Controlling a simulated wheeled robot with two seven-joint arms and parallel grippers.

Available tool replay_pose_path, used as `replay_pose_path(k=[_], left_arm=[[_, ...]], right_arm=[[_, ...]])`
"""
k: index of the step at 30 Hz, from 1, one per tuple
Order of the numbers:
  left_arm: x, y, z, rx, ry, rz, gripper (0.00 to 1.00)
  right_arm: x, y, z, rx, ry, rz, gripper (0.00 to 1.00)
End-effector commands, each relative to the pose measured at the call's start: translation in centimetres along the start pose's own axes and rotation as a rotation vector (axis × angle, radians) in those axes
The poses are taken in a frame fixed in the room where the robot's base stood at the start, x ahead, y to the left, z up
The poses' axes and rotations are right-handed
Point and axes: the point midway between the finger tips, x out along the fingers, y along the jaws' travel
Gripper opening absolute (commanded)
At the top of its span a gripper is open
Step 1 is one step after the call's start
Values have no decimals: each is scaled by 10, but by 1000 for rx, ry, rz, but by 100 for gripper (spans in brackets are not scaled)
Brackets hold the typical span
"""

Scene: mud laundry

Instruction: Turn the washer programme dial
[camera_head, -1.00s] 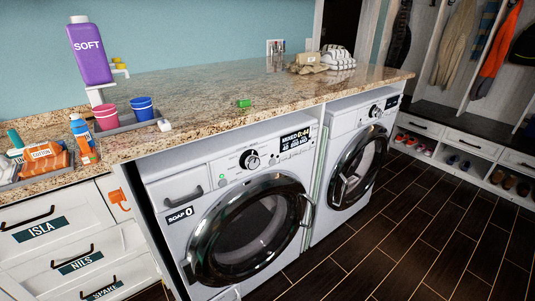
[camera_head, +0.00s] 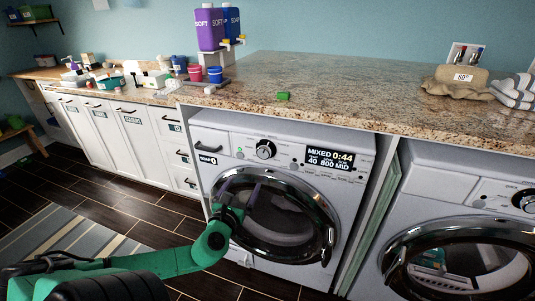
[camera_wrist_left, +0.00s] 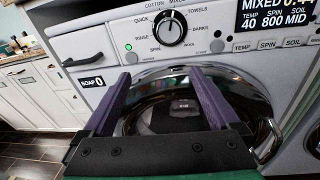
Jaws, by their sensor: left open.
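The washer programme dial (camera_head: 265,149) is a round black knob with a bright rim on the white washer's front panel. In the left wrist view the dial (camera_wrist_left: 170,27) is near the top, with its white mark pointing about upward and programme names around it. The washer display (camera_head: 330,159) reads MIXED 0:44, 40, 800, MID. My left gripper (camera_head: 241,187) is open and empty, its purple fingers in front of the round door, below the dial. In the left wrist view its fingers (camera_wrist_left: 160,75) are spread apart, not touching the dial. My right gripper is not in view.
The washer door (camera_head: 285,215) is shut. Purple (camera_head: 209,28) and blue bottles stand behind. A second machine (camera_head: 460,220) stands at right. The floor at left is open.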

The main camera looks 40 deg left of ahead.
Motion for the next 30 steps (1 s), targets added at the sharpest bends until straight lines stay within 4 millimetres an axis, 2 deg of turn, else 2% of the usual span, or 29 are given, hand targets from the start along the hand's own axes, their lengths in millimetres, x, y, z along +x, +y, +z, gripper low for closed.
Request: replay_pose_path(k=[1, 2, 5, 11, 24, 30], left_arm=[[-5, -14, 16, 46, -41, -35, 95], [-7, -19, 24, 67, -61, -48, 95], [-3, -26, 31, 88, -85, -61, 95], [33, -27, 33, 84, -87, -57, 95], [114, -30, 39, 78, -81, -54, 95], [134, -32, 40, 80, -78, -56, 95]], right_arm=[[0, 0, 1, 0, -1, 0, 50], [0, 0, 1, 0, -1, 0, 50], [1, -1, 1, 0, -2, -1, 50], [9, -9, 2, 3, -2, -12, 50], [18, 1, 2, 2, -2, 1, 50], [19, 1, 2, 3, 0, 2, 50]])
